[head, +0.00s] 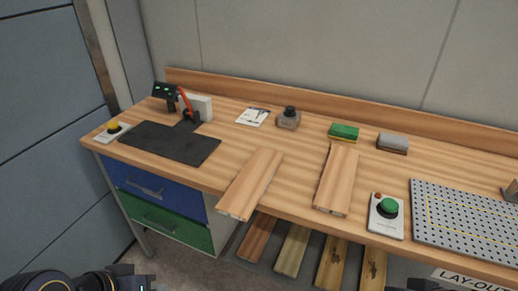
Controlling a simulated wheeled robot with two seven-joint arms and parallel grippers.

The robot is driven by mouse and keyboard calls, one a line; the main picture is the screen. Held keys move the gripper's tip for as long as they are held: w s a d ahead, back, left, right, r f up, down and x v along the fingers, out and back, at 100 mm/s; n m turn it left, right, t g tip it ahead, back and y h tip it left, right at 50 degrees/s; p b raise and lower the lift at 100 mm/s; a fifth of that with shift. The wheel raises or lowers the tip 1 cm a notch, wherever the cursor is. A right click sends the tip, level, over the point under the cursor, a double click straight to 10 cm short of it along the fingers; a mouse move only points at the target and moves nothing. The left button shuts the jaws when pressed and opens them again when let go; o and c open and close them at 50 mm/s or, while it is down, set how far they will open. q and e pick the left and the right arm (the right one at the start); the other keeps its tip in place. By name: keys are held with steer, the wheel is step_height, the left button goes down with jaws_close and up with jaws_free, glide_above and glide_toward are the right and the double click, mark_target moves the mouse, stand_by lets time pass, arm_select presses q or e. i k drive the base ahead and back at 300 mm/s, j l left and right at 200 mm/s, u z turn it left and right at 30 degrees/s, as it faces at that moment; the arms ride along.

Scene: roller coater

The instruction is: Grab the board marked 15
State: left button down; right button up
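Two light wooden boards lie on the workbench: one in the middle (251,184), its near end over the front edge, and one to its right (337,180). Several more boards lie below the bench top: a reddish one (257,238), a pale one (292,250), and two yellow-brown ones (332,263) (374,268) with small dark marks. I cannot read a 15 on any board. Dark parts of my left arm (80,282) show at the bottom left, and a sliver of my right arm (440,286) at the bottom right. Neither shows clear fingertips, and neither touches a board.
Blue (145,186) and green drawers (155,219) are at left.

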mark_target(241, 200)
steer(key=i+z, duration=0.5)
steer(key=i, duration=0.4)
